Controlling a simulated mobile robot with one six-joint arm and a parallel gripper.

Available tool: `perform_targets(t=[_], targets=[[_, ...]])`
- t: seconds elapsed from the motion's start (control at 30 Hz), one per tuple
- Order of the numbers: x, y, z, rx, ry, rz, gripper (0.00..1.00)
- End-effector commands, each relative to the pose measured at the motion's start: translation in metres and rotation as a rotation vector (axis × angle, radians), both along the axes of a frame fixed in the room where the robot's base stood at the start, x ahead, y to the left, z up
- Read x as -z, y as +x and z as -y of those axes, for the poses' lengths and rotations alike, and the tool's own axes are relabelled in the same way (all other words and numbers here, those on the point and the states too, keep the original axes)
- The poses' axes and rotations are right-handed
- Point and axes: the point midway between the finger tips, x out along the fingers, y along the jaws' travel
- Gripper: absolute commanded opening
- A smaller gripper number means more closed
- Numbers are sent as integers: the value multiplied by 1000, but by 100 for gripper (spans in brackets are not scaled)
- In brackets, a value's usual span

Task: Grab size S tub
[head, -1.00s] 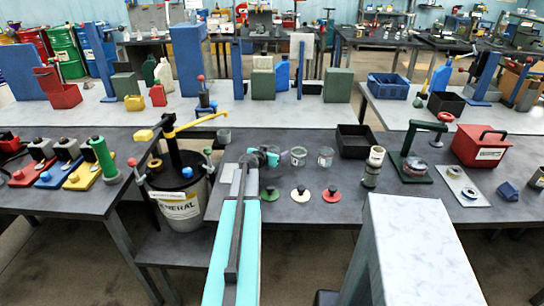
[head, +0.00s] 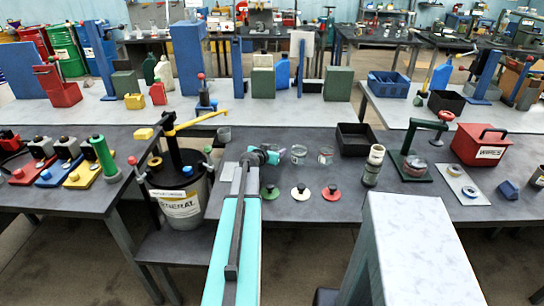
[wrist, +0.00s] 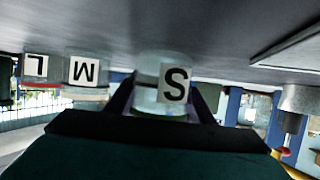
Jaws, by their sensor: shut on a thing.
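In the wrist view, which looks upside down, the clear tub labelled S (wrist: 149,98) sits between the two dark fingers of my gripper (wrist: 163,98). My gripper is shut on this tub. The tub labelled M (wrist: 85,72) and the tub labelled L (wrist: 38,70) stand to the left there, apart from my fingers. In the head view my gripper (head: 271,156) is at the back of the dark bench, left of two clear tubs (head: 298,155) (head: 326,156). The S tub is mostly hidden there by my arm.
Green (head: 270,192), white (head: 300,193) and red (head: 332,193) knobbed lids lie in front of the tubs. A large drum with a pump (head: 182,203) stands left of my arm. A black tray (head: 354,141) and a grey-green cylinder (head: 372,168) are to the right.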

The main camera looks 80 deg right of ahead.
Motion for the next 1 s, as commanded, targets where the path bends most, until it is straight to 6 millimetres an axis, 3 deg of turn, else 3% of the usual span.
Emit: perform_targets(t=[0.37, 0.77, 1.0], targets=[[-4, 0, 0, 0, -1, 1, 25], [-35, -1, 0, 1, -3, 2, 25], [-36, -1, -30, 1, 0, 0, 25]])
